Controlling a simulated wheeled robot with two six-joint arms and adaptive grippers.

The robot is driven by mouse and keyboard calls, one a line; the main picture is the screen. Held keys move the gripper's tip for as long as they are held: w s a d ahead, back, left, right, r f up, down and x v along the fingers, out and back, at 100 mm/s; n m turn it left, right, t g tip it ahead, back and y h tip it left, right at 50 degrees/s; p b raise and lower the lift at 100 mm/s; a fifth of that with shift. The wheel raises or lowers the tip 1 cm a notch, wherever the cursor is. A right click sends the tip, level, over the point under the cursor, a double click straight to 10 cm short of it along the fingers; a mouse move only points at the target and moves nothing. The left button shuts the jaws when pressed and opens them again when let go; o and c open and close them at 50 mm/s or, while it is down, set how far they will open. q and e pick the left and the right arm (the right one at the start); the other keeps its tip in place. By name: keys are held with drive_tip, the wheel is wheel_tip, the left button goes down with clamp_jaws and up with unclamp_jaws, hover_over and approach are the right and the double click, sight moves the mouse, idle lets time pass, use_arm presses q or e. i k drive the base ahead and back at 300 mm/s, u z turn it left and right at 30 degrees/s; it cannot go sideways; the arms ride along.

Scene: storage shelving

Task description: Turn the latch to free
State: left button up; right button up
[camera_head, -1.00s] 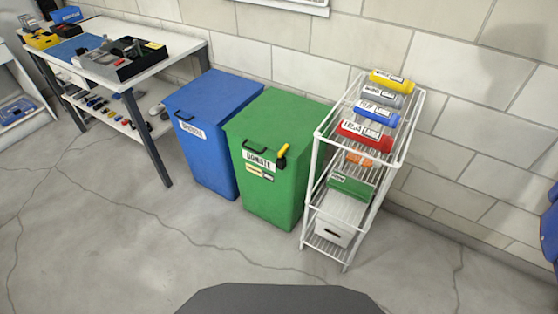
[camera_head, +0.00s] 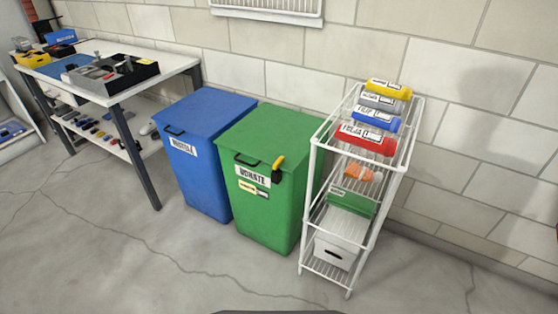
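A green bin (camera_head: 265,210) with a closed lid stands against the wall near the middle of the head view. On its front, near the top right, is a latch with a yellow handle (camera_head: 278,162) and a black base; the handle points up and tilts slightly right. A blue bin (camera_head: 205,165) with a closed lid stands just left of the green bin. Neither of my grippers is in view.
A white wire rack (camera_head: 352,190) stands right of the green bin, close to it, holding rolled items and boxes. A workbench (camera_head: 150,75) with tools is at the left. The grey floor (camera_head: 130,255) in front of the bins is clear.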

sight(281, 159)
drive_tip(key=z, duration=0.05)
drive_tip(key=k, duration=0.6)
drive_tip(key=z, duration=0.95)
drive_tip(key=i, duration=1.55)
drive_tip(key=u, duration=0.4)
